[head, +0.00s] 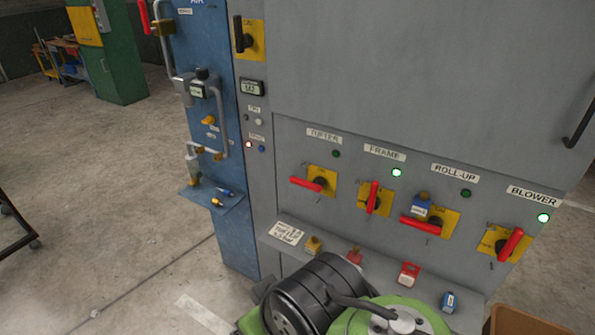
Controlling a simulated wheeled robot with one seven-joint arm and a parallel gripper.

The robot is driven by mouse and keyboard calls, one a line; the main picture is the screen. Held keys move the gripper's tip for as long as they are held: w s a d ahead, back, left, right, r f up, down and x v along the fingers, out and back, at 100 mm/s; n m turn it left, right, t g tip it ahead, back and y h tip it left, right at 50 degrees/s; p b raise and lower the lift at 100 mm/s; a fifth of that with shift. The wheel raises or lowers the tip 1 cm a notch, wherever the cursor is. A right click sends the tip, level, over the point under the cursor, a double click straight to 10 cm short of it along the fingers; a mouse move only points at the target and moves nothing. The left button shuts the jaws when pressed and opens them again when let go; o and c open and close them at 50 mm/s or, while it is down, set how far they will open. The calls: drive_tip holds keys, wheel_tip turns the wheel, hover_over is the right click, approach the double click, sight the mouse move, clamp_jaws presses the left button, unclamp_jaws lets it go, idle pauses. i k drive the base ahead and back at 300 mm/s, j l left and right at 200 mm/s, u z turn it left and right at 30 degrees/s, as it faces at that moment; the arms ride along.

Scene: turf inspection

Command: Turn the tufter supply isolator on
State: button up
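The tufter isolator (318,182) is on the grey panel under the label TUFTER (324,136). It has a yellow plate and a red handle (305,184) that lies roughly level, pointing left. The small lamp (336,153) by it is dark. No padlock shows on this isolator. My gripper is not in view; black and green parts of my own body fill the bottom middle.
The FRAME (376,199) and BLOWER (503,243) handles stand near upright with green lamps lit. The ROLL-UP isolator (430,222) is level, its lamp dark, with a blue padlock (421,204). Several padlocks, including a yellow one (313,245), sit on the ledge below.

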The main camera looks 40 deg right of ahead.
sight(319, 183)
drive_tip(key=z, duration=1.25)
drive_tip(key=j+u, duration=0.4)
drive_tip(key=i+j+u, duration=0.1)
drive_tip(key=u, duration=0.25)
drive_tip(key=i+j+u, duration=0.15)
drive_tip(key=j+u, duration=0.25)
drive_tip(key=i+l, duration=0.4)
drive_tip(key=l, duration=0.2)
drive_tip(key=z, duration=0.05)
